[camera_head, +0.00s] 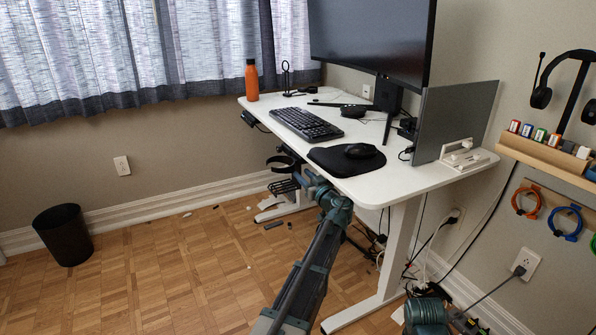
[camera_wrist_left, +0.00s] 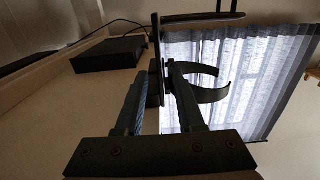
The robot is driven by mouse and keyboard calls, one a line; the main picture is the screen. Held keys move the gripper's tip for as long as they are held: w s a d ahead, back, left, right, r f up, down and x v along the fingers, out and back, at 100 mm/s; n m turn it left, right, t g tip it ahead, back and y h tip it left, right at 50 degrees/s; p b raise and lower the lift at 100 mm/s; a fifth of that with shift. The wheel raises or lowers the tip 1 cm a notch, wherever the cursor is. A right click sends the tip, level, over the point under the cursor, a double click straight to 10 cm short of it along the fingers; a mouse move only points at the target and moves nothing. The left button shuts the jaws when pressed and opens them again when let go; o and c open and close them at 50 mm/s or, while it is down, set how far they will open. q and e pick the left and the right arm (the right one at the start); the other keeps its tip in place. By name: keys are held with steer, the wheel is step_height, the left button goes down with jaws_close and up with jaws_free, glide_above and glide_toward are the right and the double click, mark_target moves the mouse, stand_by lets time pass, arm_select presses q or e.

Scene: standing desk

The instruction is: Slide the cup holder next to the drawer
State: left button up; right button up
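The black cup holder (camera_head: 284,161) hangs at the desk's near-left edge. Its curved ring (camera_wrist_left: 208,86) and upright bracket (camera_wrist_left: 156,58) show in the left wrist view. The drawer is a dark box (camera_wrist_left: 108,54) under the desktop, to the left of the bracket with a small gap; in the head view it is a dark shape (camera_head: 251,121) farther along the edge. My left gripper (camera_head: 306,180) is at the cup holder. Its two fingers (camera_wrist_left: 157,75) stand apart with the bracket between their tips; contact is unclear.
The white desktop (camera_head: 365,188) carries a keyboard (camera_head: 306,124), a mouse on a black pad (camera_head: 345,166), a monitor (camera_head: 372,40) and an orange bottle (camera_head: 251,80). Free floor lies left, with a black bin (camera_head: 63,235).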

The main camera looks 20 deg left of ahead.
arm_select(q)
steer(key=v, duration=0.8)
steer(key=shift+s+d, duration=0.1)
steer(key=shift+s, duration=0.05)
steer(key=s+d+f+m+g+h+p, duration=0.2)
steer(key=s+d+f+m+g+h, duration=0.3)
steer(key=s+d, duration=0.5)
steer(key=s+d+f+m+g+h+p, duration=0.15)
steer(key=s+d+f+m+h, duration=0.4)
steer(key=s, duration=0.75)
steer(key=s+d+f+m+g+h+p, duration=0.2)
steer(key=s+d+f+m+g+h, duration=0.25)
steer(key=s+d, duration=0.6)
step_height(320, 180, up, 36)
steer(key=y+p, duration=0.2)
steer(key=p, duration=3.5)
steer(key=shift+a+n, duration=0.2)
steer(key=shift+n, duration=0.2)
steer(key=shift+o, duration=0.3)
steer(key=shift+f, duration=0.1)
